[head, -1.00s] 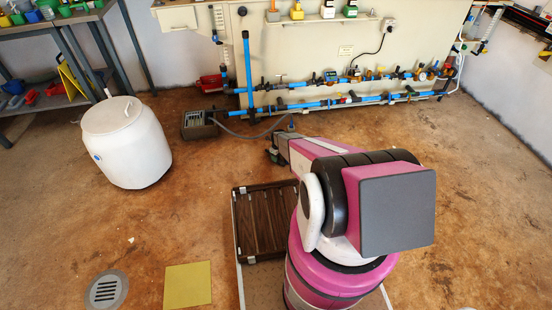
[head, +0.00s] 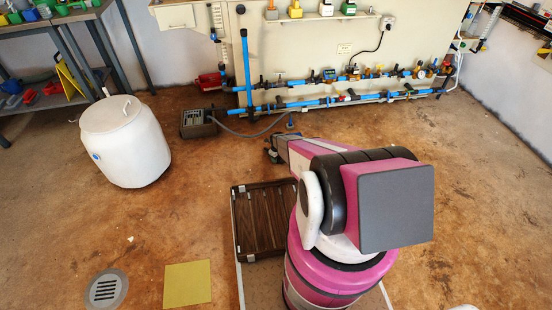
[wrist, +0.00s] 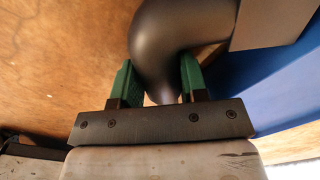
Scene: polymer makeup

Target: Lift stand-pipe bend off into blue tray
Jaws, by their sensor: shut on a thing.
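In the wrist view, the two green fingers of my gripper (wrist: 158,76) are shut on a dark grey curved pipe, the stand-pipe bend (wrist: 168,35). The bend passes between the fingers and leads to a grey block-like part (wrist: 270,22) at upper right; I cannot tell whether they are joined. A large blue surface (wrist: 285,75) lies behind at the right; I cannot tell whether it is the blue tray. In the head view, my gripper (head: 273,155) is low over the floor beyond my arm, and the bend is too small and hidden to make out.
A tall blue pipe (head: 247,70) and blue pipe runs with valves (head: 350,97) stand along the back panel. A grey box with a hose (head: 198,123) sits on the floor. A white drum (head: 125,140) stands at left. A brown slatted case (head: 262,215) lies beside my base.

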